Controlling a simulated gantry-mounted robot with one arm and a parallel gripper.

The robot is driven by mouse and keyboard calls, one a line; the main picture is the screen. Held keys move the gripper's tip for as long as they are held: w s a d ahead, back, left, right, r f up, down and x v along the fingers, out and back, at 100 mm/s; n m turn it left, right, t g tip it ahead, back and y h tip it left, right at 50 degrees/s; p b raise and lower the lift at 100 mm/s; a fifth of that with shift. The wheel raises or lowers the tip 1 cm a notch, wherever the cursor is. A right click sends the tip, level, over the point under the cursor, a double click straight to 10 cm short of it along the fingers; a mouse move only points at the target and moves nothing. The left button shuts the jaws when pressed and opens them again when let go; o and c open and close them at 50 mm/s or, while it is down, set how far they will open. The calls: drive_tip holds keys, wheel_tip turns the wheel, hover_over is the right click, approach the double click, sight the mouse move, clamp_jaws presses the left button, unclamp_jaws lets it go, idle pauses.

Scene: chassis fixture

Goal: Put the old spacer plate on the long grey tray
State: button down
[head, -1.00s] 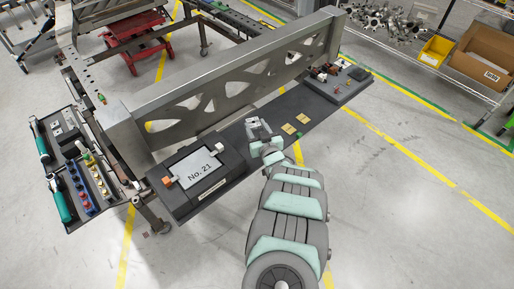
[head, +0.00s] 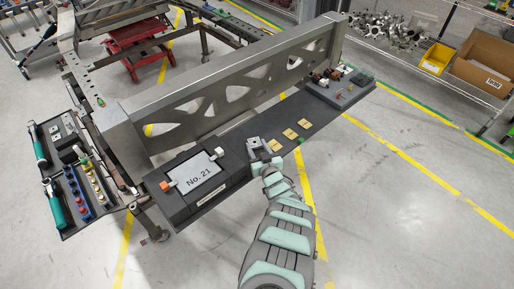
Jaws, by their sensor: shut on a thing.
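The long grey tray (head: 296,110) is the dark strip along the front of the metal beam. My gripper (head: 257,146) is low over its left-middle part, pointing away from the camera, and is shut on what I take to be the old spacer plate. The held plate is small and mostly hidden by the fingers. Gold plates lie in a slanted row on the tray: one close to the right of my gripper (head: 275,145), a second (head: 290,134) and a third (head: 305,123) further right. I cannot tell whether the held plate touches the tray.
A dark fixture with a "No. 21" plate (head: 196,172) stands left of my gripper. The perforated metal beam (head: 215,85) rises behind the tray. A block with small parts (head: 340,90) is at the right end. A tool tray (head: 75,180) is far left. The tray's right-middle is bare.

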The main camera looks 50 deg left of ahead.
drive_tip(key=shift+f, duration=0.1)
drive_tip(key=c, duration=0.7)
unclamp_jaws()
drive_tip(key=shift+f, duration=0.1)
drive_tip(key=shift+r, duration=0.3)
drive_tip(key=shift+s+d, duration=0.15)
drive_tip(key=shift+d, duration=0.15)
drive_tip(key=shift+p+v, duration=3.45)
drive_tip(key=shift+v, duration=2.25)
